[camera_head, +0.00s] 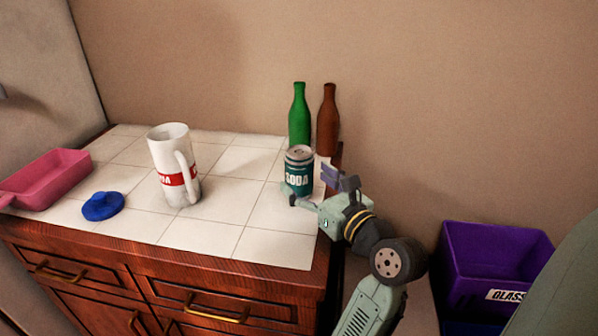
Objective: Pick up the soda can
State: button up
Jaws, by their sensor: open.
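The soda can (299,170) is green with a silver top and a "SODA" label. It stands upright on the white tiled counter (220,225), near its right end. My gripper (306,187) is open at the can's right side, with one finger low in front of the can and the other to its right. It reaches in from the right. I cannot tell whether a finger touches the can.
A green bottle (299,117) and a brown bottle (328,122) stand close behind the can. A white mug (168,160), a blue lid-like object (102,206) and a pink tray (50,178) are to the left. A purple "GLASS" bin (490,262) is at right.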

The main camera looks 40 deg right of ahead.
jog(key=w, duration=0.2)
jog(key=w+d+p, duration=0.1)
jog(key=w, duration=0.1)
jog(key=shift+w, duration=0.25)
jog(key=shift+c, duration=0.2)
jog(key=c, duration=1.3)
jog(key=shift+o, duration=0.2)
jog(key=shift+r, duration=0.15)
